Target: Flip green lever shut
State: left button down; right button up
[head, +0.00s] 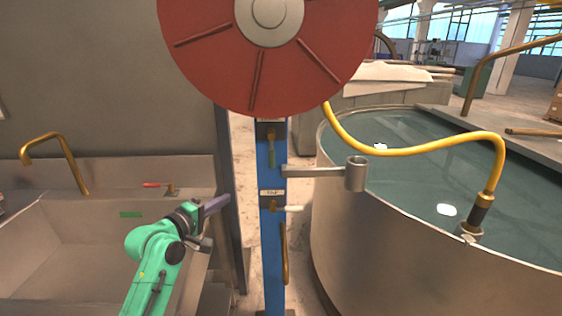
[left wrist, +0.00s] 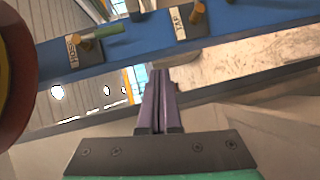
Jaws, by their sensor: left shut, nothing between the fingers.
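The green lever (head: 271,155) hangs straight down from a brass valve high on the blue post (head: 270,240), under the red reel. In the left wrist view the green lever (left wrist: 104,33) lies roughly along the post, beside a printed label. My left gripper (head: 222,203) is left of the post, lower than the green lever, with its purple fingers pointing toward the post. In the left wrist view its fingers (left wrist: 160,88) are together with nothing between them, apart from the lever. My right gripper is not in view.
A grey bracket (head: 318,171) with a cup sticks out right. The red reel (head: 265,75) overhangs the post. A water tank (head: 420,250) stands right, a sink (head: 80,245) left.

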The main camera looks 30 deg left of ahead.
pick_arm(q)
notch_tip(320, 180, up, 7)
jog(key=t, duration=0.1)
jog(key=n+p, duration=0.1)
jog(key=p, duration=0.6)
send_near(272, 149)
jog(key=w+a+f, duration=0.3)
jog(key=w, duration=0.3)
jog(key=shift+w+d+f+t, duration=0.15)
jog(key=shift+w+d+t, duration=0.05)
jog(key=shift+w+t, duration=0.1)
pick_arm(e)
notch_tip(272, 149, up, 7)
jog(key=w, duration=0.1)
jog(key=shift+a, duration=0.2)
pick_arm(q)
jog(key=shift+b, duration=0.3)
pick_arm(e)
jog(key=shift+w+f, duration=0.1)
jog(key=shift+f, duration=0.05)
pick_arm(q)
jog(key=shift+w+f, duration=0.1)
